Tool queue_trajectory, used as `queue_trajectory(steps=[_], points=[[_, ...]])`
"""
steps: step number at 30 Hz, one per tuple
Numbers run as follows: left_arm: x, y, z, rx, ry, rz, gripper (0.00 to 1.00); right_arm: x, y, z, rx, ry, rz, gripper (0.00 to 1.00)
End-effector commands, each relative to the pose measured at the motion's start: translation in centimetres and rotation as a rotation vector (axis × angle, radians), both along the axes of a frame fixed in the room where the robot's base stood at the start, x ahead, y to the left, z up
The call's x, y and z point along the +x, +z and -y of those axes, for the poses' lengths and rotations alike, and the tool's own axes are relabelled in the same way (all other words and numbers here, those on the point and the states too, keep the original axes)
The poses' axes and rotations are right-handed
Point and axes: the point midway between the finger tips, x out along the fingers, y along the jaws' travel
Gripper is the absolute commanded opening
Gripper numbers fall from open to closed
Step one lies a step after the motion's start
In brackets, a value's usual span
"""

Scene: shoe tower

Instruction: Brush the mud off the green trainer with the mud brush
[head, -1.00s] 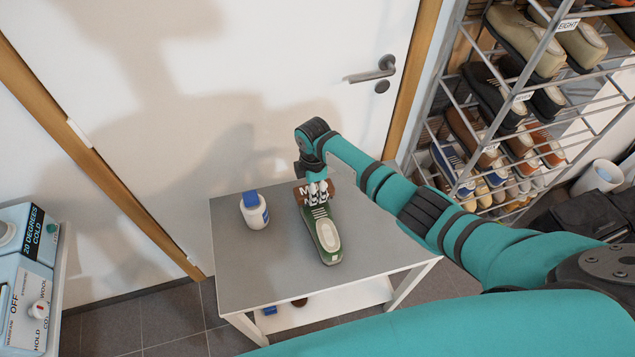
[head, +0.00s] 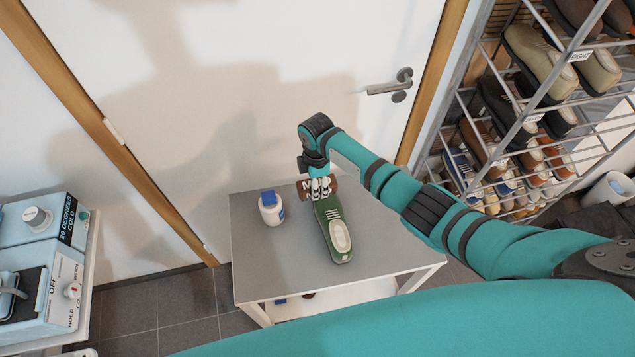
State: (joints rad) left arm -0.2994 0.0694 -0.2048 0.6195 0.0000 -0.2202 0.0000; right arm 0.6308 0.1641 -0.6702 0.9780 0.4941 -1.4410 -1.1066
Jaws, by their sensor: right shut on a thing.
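The green trainer (head: 336,232) lies on the grey table, its pale toe pointing toward me. I see no clear mud on the part that shows. My right gripper (head: 319,190) is over the trainer's heel end, pointing down and shut on the brown mud brush (head: 304,187). The brush is mostly hidden behind the fingers. Whether it touches the trainer I cannot tell. My left gripper is not in view.
A white bottle with a blue cap (head: 271,209) stands on the table (head: 262,268), left of the trainer. A shoe rack (head: 505,112) is at right, a closed door with a handle (head: 390,85) behind. Blue machines (head: 40,270) stand at left.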

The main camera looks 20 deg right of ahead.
Motion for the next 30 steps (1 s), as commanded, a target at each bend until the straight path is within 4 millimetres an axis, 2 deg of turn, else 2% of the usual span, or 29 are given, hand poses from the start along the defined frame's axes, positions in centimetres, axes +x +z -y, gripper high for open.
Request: queue_trajectory(steps=[1, 3, 9, 26, 30], points=[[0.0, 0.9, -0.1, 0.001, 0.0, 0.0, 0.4, 0.0, 1.0, -0.1, 0.001, -0.001, 0.001, 0.13], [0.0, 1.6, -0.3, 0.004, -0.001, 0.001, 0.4, 0.0, 1.6, -0.1, 0.0, -0.003, 0.001, 0.13], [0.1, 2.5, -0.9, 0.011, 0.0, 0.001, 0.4, -0.1, 2.5, -0.2, 0.0, -0.007, 0.0, 0.13], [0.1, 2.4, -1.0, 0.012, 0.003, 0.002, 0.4, 0.0, 2.5, -0.2, 0.0, -0.009, 0.001, 0.13], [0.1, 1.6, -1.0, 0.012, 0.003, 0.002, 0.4, 1.0, 3.6, 0.0, 0.0, -0.088, 0.007, 0.13]])
